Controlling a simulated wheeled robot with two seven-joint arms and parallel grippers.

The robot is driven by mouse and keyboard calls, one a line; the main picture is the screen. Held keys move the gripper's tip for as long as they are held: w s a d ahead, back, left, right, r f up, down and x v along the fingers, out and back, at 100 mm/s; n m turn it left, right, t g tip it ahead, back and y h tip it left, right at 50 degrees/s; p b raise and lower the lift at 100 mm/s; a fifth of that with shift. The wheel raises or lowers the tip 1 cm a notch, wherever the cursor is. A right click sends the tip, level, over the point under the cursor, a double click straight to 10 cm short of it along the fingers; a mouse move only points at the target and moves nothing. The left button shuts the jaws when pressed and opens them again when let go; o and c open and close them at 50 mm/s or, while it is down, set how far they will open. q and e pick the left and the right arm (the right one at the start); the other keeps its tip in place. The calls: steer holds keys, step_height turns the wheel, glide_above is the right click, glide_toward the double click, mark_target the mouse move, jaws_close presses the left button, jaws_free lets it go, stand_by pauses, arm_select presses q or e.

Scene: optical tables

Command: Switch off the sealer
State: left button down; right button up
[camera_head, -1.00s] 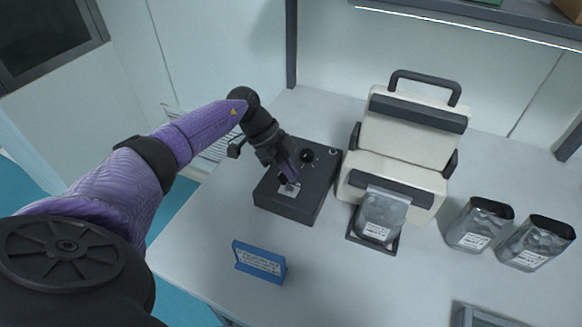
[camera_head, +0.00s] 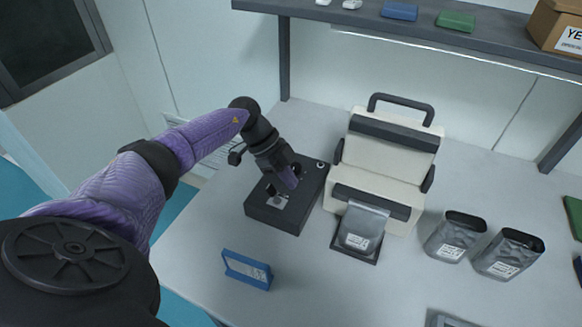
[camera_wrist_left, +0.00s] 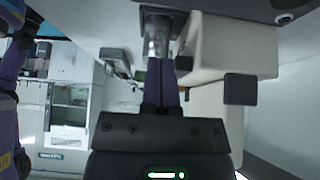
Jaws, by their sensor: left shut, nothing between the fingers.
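The sealer (camera_head: 383,160) is a cream machine with black bars and a black top handle, on the table. A silver pouch (camera_head: 361,228) hangs at its front. A black control box (camera_head: 262,210) stands just left of it, with a pale plate (camera_head: 277,201) and a round button (camera_head: 321,164) on top. My left gripper (camera_head: 291,182) is shut and empty, low over the box top and right of the plate. It partly covers the dark knob there; contact is unclear. In the left wrist view its purple fingers (camera_wrist_left: 161,80) are together, close to a grey metallic part (camera_wrist_left: 156,42). My right gripper is out of view.
Two open silver pouches (camera_head: 455,236) (camera_head: 508,254) stand right of the sealer. A blue sign (camera_head: 247,269) stands in front of the box. A shelf (camera_head: 400,38) with a cardboard box (camera_head: 557,27) runs above the back. The table's front middle is clear.

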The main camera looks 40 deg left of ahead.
arm_select(q)
steer(key=a+f+b+v, duration=0.1)
steer(key=v, duration=0.8)
steer(key=shift+s+a+r, duration=0.15)
steer(key=shift+s+a, duration=0.1)
steer(key=shift+a, duration=0.3)
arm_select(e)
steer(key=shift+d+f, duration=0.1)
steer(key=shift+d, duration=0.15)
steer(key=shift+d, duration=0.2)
